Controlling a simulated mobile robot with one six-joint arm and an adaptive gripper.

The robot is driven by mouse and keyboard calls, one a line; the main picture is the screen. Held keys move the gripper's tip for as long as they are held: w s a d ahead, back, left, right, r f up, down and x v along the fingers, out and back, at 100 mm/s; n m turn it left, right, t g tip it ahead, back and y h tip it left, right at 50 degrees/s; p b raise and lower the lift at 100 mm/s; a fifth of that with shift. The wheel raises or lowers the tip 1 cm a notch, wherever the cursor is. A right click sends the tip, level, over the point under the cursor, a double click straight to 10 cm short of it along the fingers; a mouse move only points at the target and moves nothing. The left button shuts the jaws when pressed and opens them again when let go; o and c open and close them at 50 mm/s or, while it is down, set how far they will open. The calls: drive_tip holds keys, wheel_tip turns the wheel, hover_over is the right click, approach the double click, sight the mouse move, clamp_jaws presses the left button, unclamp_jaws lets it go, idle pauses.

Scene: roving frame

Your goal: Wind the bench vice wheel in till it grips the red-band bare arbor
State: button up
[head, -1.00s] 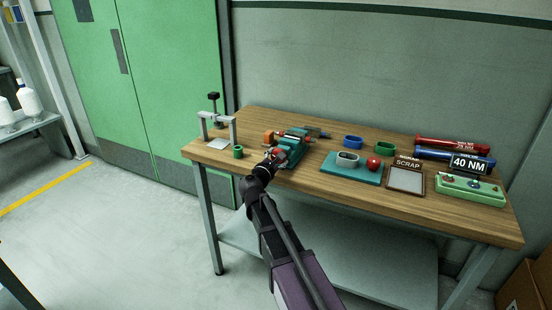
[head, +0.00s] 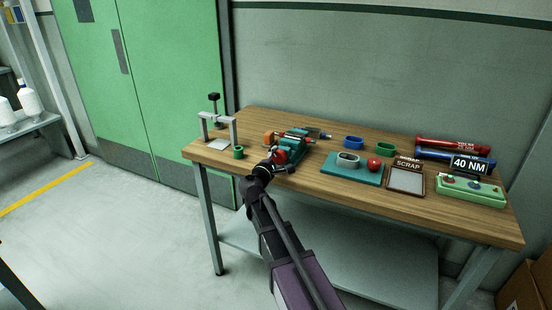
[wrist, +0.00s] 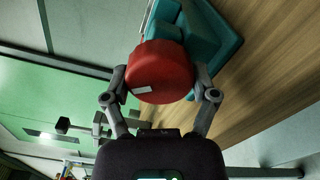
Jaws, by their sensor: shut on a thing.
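The teal bench vice (head: 297,150) stands on the wooden bench near its front edge. Its red wheel (wrist: 160,68) faces my gripper (wrist: 161,86), with a white mark on its face. The gripper's two fingers are shut on opposite sides of the wheel rim. In the head view the wheel (head: 279,157) shows just beyond the gripper. A slim part with a red band, seemingly the arbor (head: 297,138), lies at the top of the vice. It is too small to tell whether the jaws touch it. The wrist view does not show it.
A grey press frame (head: 219,125) and a green ring (head: 238,152) stand left of the vice. To the right are a teal tray (head: 342,175), a scrap tray (head: 406,181), red and blue tubes, and a green button box (head: 470,190).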

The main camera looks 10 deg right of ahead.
drive_tip(key=shift+w+a+r, duration=0.1)
drive_tip(key=shift+w, duration=0.1)
drive_tip(key=o, duration=1)
drive_tip(key=shift+s, duration=0.1)
drive_tip(key=shift+s, duration=0.1)
drive_tip(key=shift+v, duration=0.85)
drive_tip(key=v, duration=1)
